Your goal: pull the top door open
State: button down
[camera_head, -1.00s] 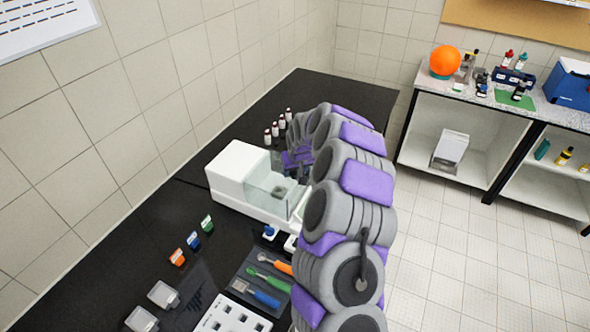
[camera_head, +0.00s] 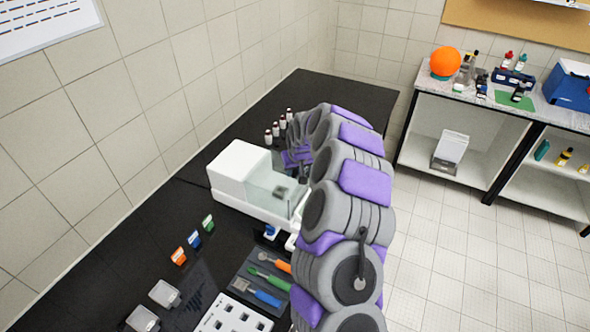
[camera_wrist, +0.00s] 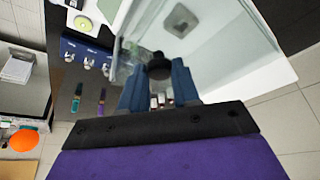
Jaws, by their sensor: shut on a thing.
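A white machine (camera_head: 238,165) with a clear glass chamber (camera_head: 266,186) stands on the black bench. A small dark square piece sits inside the chamber. In the wrist view the clear top door (camera_wrist: 222,75) fills the upper right, and a round black knob (camera_wrist: 160,67) lies between my fingers. My gripper (camera_wrist: 158,86) has its blue fingers closed around this knob. In the head view my arm hides most of the gripper and the right part of the chamber. How far the door stands open cannot be told.
Several small bottles (camera_head: 281,126) stand on the bench behind the machine. Coloured containers (camera_head: 194,239), a dark tool tray (camera_head: 248,265) and a white rack (camera_head: 228,314) lie in front. A tiled wall runs along the left. The floor on the right is clear.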

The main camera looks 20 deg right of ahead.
aim_at(256, 164)
jog(key=w+a, duration=0.3)
jog(key=w, duration=0.1)
jog(key=w+a, duration=0.3)
jog(key=w, duration=0.1)
jog(key=w+a, duration=0.3)
jog(key=w, duration=0.1)
jog(key=shift+w+a+f+b, duration=0.1)
jog(key=shift+w+a+b, duration=0.1)
jog(key=shift+a+b, duration=0.2)
jog(key=c, duration=0.8)
grip_release()
jog(key=d+v, duration=0.1)
jog(key=v, duration=1.6)
jog(key=shift+a, duration=0.5)
